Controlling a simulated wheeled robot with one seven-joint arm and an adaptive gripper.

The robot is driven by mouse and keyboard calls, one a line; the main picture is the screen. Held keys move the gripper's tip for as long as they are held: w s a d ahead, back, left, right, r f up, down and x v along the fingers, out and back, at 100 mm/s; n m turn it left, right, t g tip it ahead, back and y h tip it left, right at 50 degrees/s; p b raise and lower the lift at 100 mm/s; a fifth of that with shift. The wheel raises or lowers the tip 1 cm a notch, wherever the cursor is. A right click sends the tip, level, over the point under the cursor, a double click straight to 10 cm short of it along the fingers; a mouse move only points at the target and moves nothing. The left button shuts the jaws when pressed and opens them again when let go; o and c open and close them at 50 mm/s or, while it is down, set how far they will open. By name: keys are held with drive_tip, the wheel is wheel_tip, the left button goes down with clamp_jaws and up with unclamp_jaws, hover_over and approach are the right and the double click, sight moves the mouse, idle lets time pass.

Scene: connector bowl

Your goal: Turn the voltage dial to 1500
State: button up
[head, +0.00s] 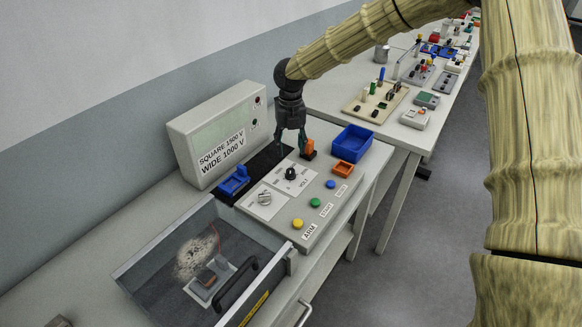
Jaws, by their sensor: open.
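The voltage dial (291,174) is a black knob on a white scale plate marked VOLT, on the light grey control panel (318,222). Its pointer direction and the small scale numbers are too small to read. My gripper (291,152) is open, pointing down, above and just behind the dial. Its two dark green fingers are apart with nothing visible between them. I cannot tell how high its tips are over the knob. A second, grey knob (264,198) sits on its own plate nearer the camera.
A box (215,135) behind the panel reads SQUARE 1500 V, WIDE 1000 V. An orange connector (308,147) stands close right of my gripper. A blue fixture (233,181), blue bin (351,143) and orange tray (343,169) are nearby. Coloured buttons line the front. A clear-lidded chamber (165,265) stands left.

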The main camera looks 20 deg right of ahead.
sight(291, 170)
wheel_tip(291, 170, down, 10)
drive_tip(key=p, duration=0.2)
drive_tip(key=shift+r+p, duration=0.1)
drive_tip(key=shift+p, duration=0.25)
drive_tip(key=c, duration=1)
drive_tip(key=shift+c, duration=0.2)
